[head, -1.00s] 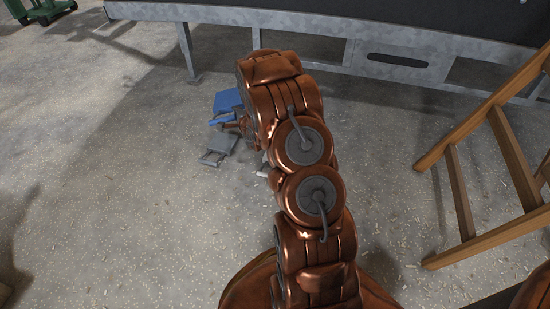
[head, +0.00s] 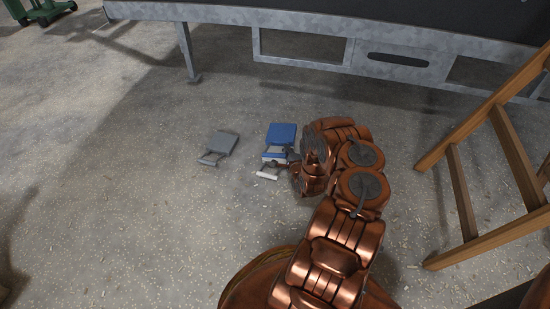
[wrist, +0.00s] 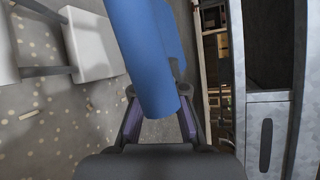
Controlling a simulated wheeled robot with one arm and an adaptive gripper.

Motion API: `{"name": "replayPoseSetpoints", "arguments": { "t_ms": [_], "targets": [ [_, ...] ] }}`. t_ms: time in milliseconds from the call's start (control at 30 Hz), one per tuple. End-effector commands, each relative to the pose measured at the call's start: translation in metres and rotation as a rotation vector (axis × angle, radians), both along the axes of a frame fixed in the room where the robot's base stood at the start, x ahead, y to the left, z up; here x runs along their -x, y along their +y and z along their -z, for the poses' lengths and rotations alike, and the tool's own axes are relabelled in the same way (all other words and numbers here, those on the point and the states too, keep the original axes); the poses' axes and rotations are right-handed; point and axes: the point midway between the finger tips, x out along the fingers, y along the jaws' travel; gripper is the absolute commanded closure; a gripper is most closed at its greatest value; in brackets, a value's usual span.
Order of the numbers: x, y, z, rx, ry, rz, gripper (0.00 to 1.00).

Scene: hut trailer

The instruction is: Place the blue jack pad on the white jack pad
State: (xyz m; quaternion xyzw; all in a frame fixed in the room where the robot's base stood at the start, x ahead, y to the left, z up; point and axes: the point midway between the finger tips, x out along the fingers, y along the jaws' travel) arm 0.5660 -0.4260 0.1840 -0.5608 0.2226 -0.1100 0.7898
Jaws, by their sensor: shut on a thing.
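The blue jack pad (head: 282,133) is a flat blue plate with a blue bar handle. My gripper (head: 293,157) is shut on that handle, which shows between the two fingers (wrist: 160,118) in the wrist view as a blue cylinder (wrist: 147,60). In the head view the blue pad covers most of the white jack pad (head: 268,175), whose pale handle shows on the near side. In the wrist view the white pad (wrist: 92,44) lies to the left of the blue one, with a visible gap between them. The far part of the white pad is hidden in the head view.
A grey jack pad (head: 222,143) with a handle lies on the concrete floor to the left. A metal trailer frame (head: 300,45) runs along the back. A wooden ladder (head: 462,190) stands at the right.

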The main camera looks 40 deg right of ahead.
Motion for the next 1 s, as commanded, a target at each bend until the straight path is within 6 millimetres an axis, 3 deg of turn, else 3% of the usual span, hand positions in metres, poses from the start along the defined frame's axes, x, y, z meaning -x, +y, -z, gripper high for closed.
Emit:
{"name": "replayPoseSetpoints", "arguments": {
  "t_ms": [267,600,833,1000],
  "targets": [
    [0.011,-0.002,0.02,-0.008,-0.018,0.033,1.0],
    [0.011,-0.001,0.072,-0.009,-0.019,0.034,1.0],
    [0.011,-0.002,0.085,-0.006,-0.017,0.032,1.0],
    [0.011,-0.001,0.108,-0.009,-0.016,0.033,1.0]
  ]
}}
